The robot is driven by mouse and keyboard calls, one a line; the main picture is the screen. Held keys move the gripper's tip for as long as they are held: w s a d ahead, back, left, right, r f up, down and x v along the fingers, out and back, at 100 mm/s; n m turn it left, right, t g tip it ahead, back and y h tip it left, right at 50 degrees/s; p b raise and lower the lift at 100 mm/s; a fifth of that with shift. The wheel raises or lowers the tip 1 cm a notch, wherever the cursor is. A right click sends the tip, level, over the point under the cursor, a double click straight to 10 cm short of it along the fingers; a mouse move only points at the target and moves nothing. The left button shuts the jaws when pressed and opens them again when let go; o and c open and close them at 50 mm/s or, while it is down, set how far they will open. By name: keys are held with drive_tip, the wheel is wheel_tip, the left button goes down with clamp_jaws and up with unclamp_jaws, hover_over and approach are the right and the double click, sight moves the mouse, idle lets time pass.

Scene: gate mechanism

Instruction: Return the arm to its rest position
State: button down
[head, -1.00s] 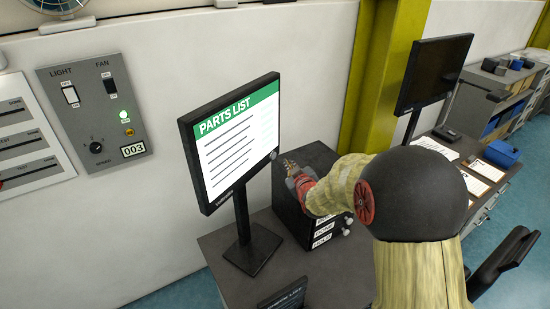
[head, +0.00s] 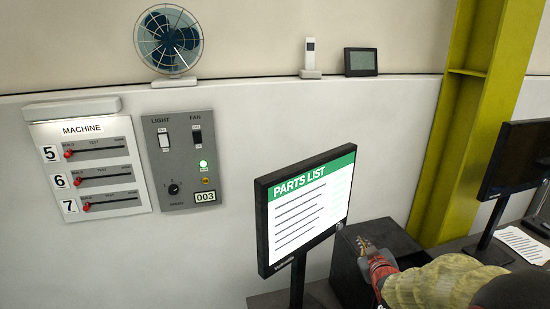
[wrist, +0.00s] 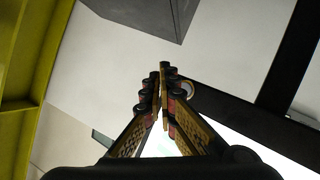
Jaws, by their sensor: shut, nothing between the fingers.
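My gripper (head: 366,247) is at the lower right of the head view, just right of the parts-list monitor and in front of a dark box. Its fingers are shut and empty. In the wrist view the two fingers of my gripper (wrist: 162,75) meet at their tips, with the back of a dark monitor frame close by on the right. My arm reaches in from the lower right corner, in a yellowish sleeve, and most of it is out of the picture.
The parts-list monitor (head: 308,212) stands left of my gripper, very near it. The dark box (head: 385,236) is beside it. A yellow post (head: 448,130) rises at right, with a second monitor (head: 518,160) beyond. A grey switch panel (head: 184,160) and machine slider panel (head: 90,166) are on the wall.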

drive_tip(key=s+a+r+m+g, duration=0.1)
drive_tip(key=s+a+r, duration=0.15)
drive_tip(key=s, duration=0.25)
drive_tip(key=s+a+r+g, duration=0.2)
drive_tip(key=s+a, duration=0.1)
drive_tip(key=s, duration=0.1)
drive_tip(key=s+a+r+m+g, duration=0.1)
drive_tip(key=s+a+r, duration=0.1)
drive_tip(key=s, duration=0.3)
drive_tip(key=s+a+g+y+b, duration=0.1)
drive_tip(key=s+a, duration=0.3)
drive_tip(key=s, duration=0.7)
drive_tip(key=s+a+m+g+y, duration=0.1)
drive_tip(key=s+a+g, duration=0.2)
drive_tip(key=s, duration=0.9)
drive_tip(key=shift+a+m+b, duration=0.3)
drive_tip(key=shift+a+b, duration=0.05)
